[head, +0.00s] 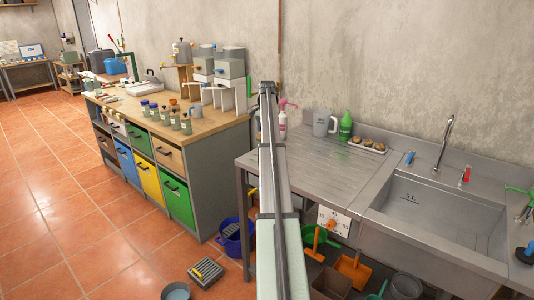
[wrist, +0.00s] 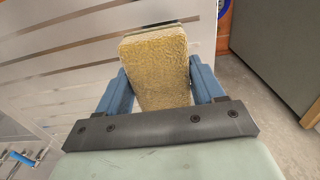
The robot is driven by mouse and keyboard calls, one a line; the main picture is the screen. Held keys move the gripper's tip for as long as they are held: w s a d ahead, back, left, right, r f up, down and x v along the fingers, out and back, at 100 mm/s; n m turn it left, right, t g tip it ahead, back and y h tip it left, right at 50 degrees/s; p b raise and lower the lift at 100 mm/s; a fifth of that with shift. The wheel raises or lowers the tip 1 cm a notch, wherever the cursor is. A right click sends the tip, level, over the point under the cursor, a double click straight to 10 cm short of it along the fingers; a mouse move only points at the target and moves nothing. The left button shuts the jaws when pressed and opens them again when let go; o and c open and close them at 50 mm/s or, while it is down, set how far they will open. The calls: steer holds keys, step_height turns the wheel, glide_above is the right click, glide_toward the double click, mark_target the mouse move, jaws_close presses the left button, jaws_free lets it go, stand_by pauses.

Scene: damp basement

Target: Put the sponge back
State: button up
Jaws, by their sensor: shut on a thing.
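My gripper (wrist: 159,78) has blue fingers on either side of a yellow, rough-textured sponge (wrist: 158,58). It is shut on the sponge, which sticks out beyond the fingertips in the wrist view. Behind the sponge is a pale metal surface with stripes. In the head view my arm runs up the middle of the picture; the fingers and sponge cannot be made out there. A steel drainboard (head: 305,178) lies right of my arm, with a sink (head: 440,215) beside it.
On the drainboard's back stand a pink-topped bottle (head: 282,122), a grey jug (head: 322,124), a green bottle (head: 346,127) and a tray (head: 381,151) of several brown round things. Taps (head: 443,145) rise behind the sink. Buckets (head: 230,240) stand below. The drainboard's front is clear.

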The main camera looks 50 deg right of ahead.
steer(key=shift+f, duration=4.3)
steer(key=shift+f, duration=0.1)
steer(key=o, duration=1.4)
step_height(320, 180, up, 12)
steer(key=shift+r, duration=0.15)
